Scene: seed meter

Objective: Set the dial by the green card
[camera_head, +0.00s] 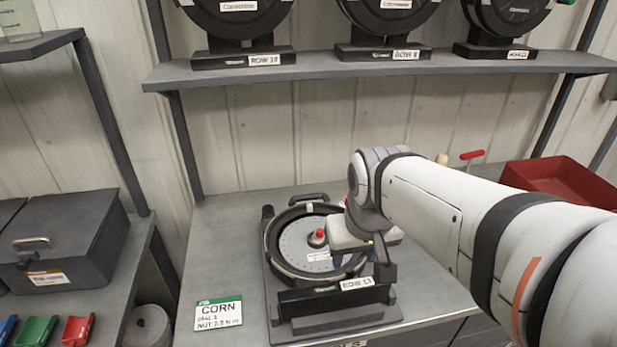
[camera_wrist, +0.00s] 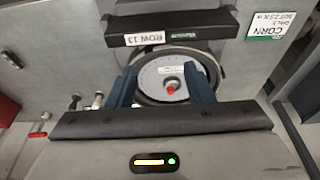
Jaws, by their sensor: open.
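The green-topped card (camera_head: 218,313) lies flat on the bench left of the seed meter; it reads CORN, with small dial and nut lines I cannot read surely. It also shows in the wrist view (camera_wrist: 264,20). The seed meter (camera_head: 272,250) is a round black housing on a stand labelled ROW 13, with a pale disc (camera_head: 296,247) and a red-topped centre knob (camera_head: 319,233). My gripper (camera_wrist: 165,82) is open and empty above the meter, its blue fingers either side of the disc and knob (camera_wrist: 170,89) in the wrist view. I cannot make out a dial scale; my arm hides the meter's right side.
A shelf (camera_head: 330,72) above holds several meters on labelled stands. A red bin (camera_head: 563,182) and a red-handled tool (camera_head: 472,155) are at the back right. A grey box (camera_head: 68,240) and coloured trays stand left. Bench between card and back wall is clear.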

